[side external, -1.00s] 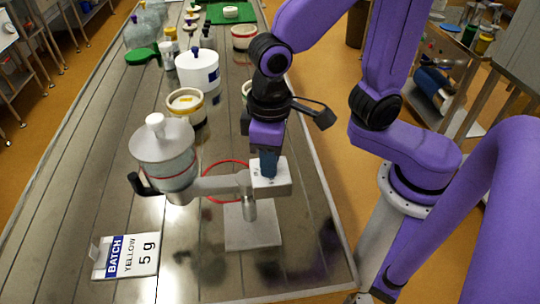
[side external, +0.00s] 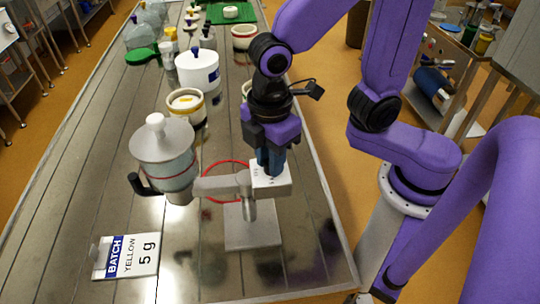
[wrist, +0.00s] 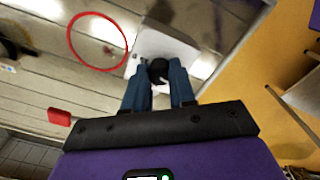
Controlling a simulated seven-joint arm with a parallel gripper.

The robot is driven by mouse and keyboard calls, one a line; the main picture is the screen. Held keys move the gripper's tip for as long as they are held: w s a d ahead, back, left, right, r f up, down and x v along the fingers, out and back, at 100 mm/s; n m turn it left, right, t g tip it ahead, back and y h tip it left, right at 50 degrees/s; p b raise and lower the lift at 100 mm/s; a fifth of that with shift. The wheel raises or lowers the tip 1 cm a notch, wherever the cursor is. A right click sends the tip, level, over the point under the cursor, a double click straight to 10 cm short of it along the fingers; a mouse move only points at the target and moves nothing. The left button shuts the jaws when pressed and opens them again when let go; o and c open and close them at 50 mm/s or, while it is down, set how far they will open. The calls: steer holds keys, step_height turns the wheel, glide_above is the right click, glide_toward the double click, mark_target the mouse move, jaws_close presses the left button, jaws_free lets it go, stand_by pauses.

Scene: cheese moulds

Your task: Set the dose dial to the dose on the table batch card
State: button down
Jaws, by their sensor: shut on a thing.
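The batch card (side external: 126,256) stands at the near left of the table and reads "BATCH YELLOW 5 g". The dosing device has a grey hopper (side external: 163,160) with a white knob, on a horizontal arm above a stand. A white block (side external: 272,182) with small dark marks sits at the right end of that arm; the marks are too small to read. My gripper (side external: 268,164) points down onto this block. In the wrist view my blue fingers (wrist: 159,80) are shut on the black dial knob (wrist: 158,65). The dial's setting cannot be read.
A red ring (side external: 228,162) lies on the table behind the device's arm. A cream mould (side external: 186,118) and a white lidded pot (side external: 197,84) stand farther back, with several jars beyond. The stand's base plate (side external: 252,234) is near the front; table around it is clear.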

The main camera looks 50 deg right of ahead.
steer(key=shift+a+r+n, duration=0.1)
steer(key=shift+n, duration=0.9)
steer(key=c, duration=0.9)
jaws_free()
steer(key=shift+c, duration=0.2)
step_height(320, 180, up, 17)
steer(key=shift+r, duration=0.15)
steer(key=s+d+f+m, duration=0.2)
steer(key=s+d+f, duration=0.2)
steer(key=d+f, duration=0.2)
steer(key=s+d+f+m, duration=0.3)
steer(key=d+f, duration=0.4)
steer(key=f, duration=0.3)
steer(key=shift+s+d, duration=0.3)
steer(key=shift+s, duration=0.25)
